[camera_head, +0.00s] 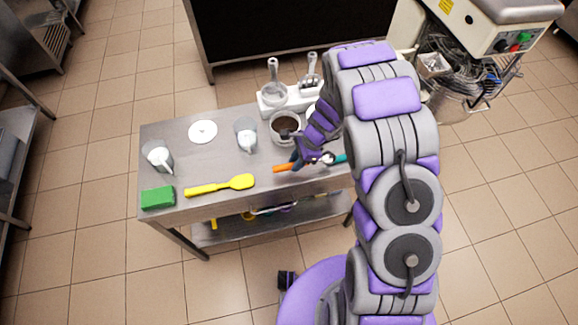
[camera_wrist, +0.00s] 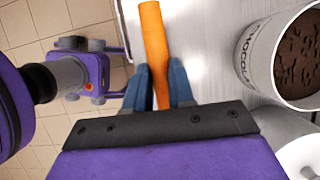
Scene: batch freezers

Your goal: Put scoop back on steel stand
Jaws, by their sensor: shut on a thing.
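My gripper (camera_head: 296,160) is low over the front of the steel table (camera_head: 215,168). Its blue fingers (camera_wrist: 160,88) are shut on an orange rod-like handle (camera_wrist: 153,35), which also shows in the head view (camera_head: 282,168). A teal piece (camera_head: 340,159) shows to the right, beyond the gripper; I cannot tell if it belongs to the same tool. The working end of the held tool is hidden. Two metal scoop-like tools (camera_head: 272,70) (camera_head: 312,72) stand upright at a white holder (camera_head: 271,108) at the table's back.
A chocolate tub (camera_head: 285,117) is right behind the gripper and shows in the wrist view (camera_wrist: 256,50). The front-middle is partly clear.

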